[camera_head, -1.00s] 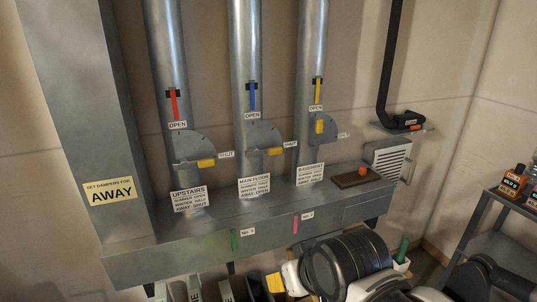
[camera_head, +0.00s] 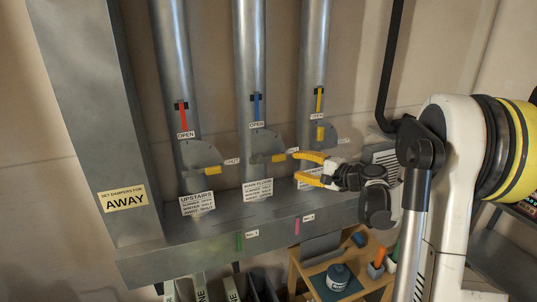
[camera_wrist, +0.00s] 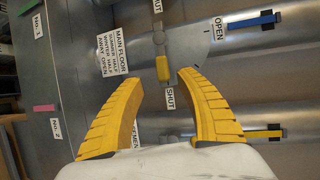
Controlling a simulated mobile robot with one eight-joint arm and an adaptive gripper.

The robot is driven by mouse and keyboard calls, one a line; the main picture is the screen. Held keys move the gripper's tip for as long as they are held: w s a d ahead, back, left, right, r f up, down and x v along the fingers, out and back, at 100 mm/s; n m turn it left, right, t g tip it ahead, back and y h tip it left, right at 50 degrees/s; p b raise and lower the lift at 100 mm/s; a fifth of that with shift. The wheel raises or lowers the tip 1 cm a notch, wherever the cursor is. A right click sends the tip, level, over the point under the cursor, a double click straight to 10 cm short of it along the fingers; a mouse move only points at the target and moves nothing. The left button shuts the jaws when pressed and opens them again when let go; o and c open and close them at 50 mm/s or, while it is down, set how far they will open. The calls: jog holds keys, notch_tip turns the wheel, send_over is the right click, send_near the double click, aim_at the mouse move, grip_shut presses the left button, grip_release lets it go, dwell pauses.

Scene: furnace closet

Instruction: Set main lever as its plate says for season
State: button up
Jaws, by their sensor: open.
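The main lever is a yellow-tipped handle (camera_head: 279,158) on the grey damper of the middle duct, turned to the SHUT side; it also shows in the wrist view (camera_wrist: 162,68) pointing at its SHUT label. Its plate (camera_head: 257,189) is headed MAIN FLOOR; in the wrist view the plate (camera_wrist: 113,52) seems to read summer half, winter half, away open. The yellow sign (camera_head: 124,199) says set dampers for AWAY. My gripper (camera_head: 294,165) is open, just right of the lever; in the wrist view its fingertips (camera_wrist: 160,77) straddle the handle's line, with contact not clear.
The upstairs damper (camera_head: 203,158) stands left, its handle toward SHUT. The basement damper (camera_head: 320,134) is close right, its handle toward OPEN; my gripper partly covers its plate. The duct box (camera_head: 190,245) runs below.

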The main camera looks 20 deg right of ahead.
aim_at(282, 158)
jog(key=x, duration=0.3)
jog(key=b+x, duration=0.1)
jog(key=x, duration=0.3)
jog(key=d+x, duration=0.1)
jog(key=x, duration=0.2)
jog(key=shift+w, duration=0.6)
grip_shut()
